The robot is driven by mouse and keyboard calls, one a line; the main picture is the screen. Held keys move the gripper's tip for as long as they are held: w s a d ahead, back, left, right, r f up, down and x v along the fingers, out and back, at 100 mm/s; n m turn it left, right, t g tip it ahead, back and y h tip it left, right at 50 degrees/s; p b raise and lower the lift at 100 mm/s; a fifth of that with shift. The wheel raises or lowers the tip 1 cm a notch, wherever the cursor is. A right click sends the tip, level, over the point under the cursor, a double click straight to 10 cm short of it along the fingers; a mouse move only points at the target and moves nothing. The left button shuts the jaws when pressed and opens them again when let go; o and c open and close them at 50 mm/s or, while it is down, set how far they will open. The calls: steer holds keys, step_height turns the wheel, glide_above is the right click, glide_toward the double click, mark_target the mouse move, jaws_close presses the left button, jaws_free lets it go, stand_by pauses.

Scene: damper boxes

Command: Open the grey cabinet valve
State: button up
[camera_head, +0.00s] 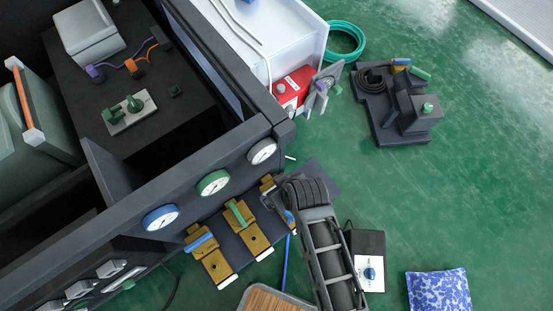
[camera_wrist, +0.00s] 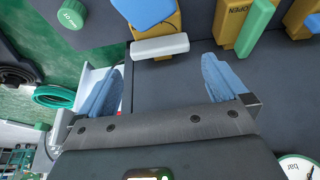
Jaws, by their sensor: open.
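The grey cabinet valve is a brass-coloured body with a pale grey bar handle (camera_wrist: 160,46), seen beyond my fingers at the top of the wrist view. In the head view the valve (camera_head: 267,184) is at the right end of the valve row, partly hidden by my arm. My gripper (camera_wrist: 161,86) is open, its two blue fingertips spread apart with nothing between them. The handle lies ahead of the gap between the fingertips, and I see no contact. In the head view my gripper is mostly hidden at the end of my arm, beside the valve.
The green-handled valve (camera_head: 239,212) and blue-handled valve (camera_head: 201,244) stand to the left in the row. White (camera_head: 263,151), green (camera_head: 213,182) and blue (camera_head: 160,217) gauges line the cabinet edge. A dark box with a blue knob (camera_head: 370,273) is beside my arm. Green floor (camera_head: 470,180) is open at right.

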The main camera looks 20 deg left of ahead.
steer(key=b+x, duration=0.2)
steer(key=x, duration=0.4)
steer(key=shift+a, duration=0.1)
steer(key=c, duration=0.7)
steer(key=shift+n, duration=0.3)
steer(key=n, duration=0.1)
steer(key=n+g, duration=0.1)
steer(key=n, duration=0.1)
steer(key=shift+w+n+g+y, duration=0.2)
steer(key=shift+n+g+y, duration=0.1)
steer(key=shift+w+n+g+b, duration=0.1)
steer(key=shift+n+g+b, duration=0.5)
steer(key=shift+n, duration=1.6)
steer(key=shift+g, duration=0.3)
